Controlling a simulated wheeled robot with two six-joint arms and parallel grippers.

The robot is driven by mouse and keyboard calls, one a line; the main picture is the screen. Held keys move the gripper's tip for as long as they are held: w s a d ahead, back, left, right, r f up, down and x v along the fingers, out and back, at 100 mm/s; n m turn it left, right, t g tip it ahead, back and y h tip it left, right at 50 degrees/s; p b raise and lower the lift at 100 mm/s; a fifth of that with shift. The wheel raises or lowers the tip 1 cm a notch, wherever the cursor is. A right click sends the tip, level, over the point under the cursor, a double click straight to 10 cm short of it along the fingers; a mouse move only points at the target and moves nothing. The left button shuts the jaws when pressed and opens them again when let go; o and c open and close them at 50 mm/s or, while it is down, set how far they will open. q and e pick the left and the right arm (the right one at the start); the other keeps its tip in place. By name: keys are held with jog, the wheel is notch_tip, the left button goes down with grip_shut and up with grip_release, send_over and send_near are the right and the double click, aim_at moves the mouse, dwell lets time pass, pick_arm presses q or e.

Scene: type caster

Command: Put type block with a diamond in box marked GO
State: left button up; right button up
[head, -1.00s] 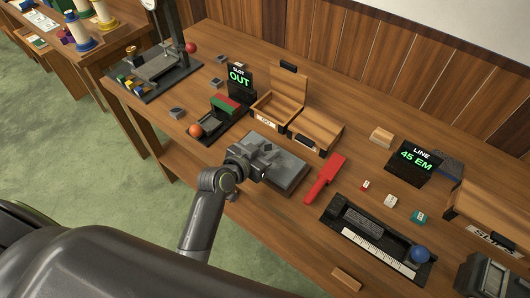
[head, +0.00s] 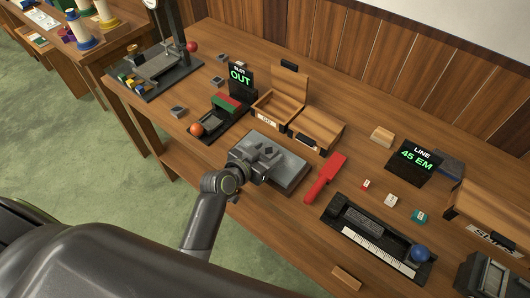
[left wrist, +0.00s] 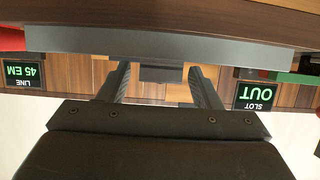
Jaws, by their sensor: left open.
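My left gripper (head: 268,158) is open at the near side of a grey slab (head: 292,170) on the bench. In the left wrist view, its two fingers (left wrist: 161,84) stand either side of a small dark grey block (left wrist: 162,74), which shows beyond the slab's edge; I cannot tell whether they touch it. Dark shapes lie on the slab by the gripper in the head view, too small to read. I cannot pick out a diamond on any block. An open wooden box (head: 266,106) has a small label, too small to read surely. My right gripper is not in view.
A second wooden box (head: 318,127) stands beside the first. Small red (head: 366,185), white (head: 391,200) and teal (head: 420,217) blocks lie further right. A ruler tray (head: 378,237) is in front. A SLOT OUT sign (head: 239,76) stands behind left.

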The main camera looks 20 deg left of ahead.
aim_at(264, 156)
pick_arm(q)
jog(key=v, duration=0.1)
jog(key=b+v, duration=0.1)
jog(key=v, duration=0.1)
jog(key=b+v, duration=0.1)
jog(key=v, duration=0.1)
jog(key=shift+a+f, duration=0.1)
jog(key=shift+f, duration=0.25)
jog(key=b+v, duration=0.2)
jog(key=v, duration=1)
jog(key=shift+s+r, duration=0.2)
jog(key=shift+r, duration=0.1)
jog(key=shift+a, duration=0.1)
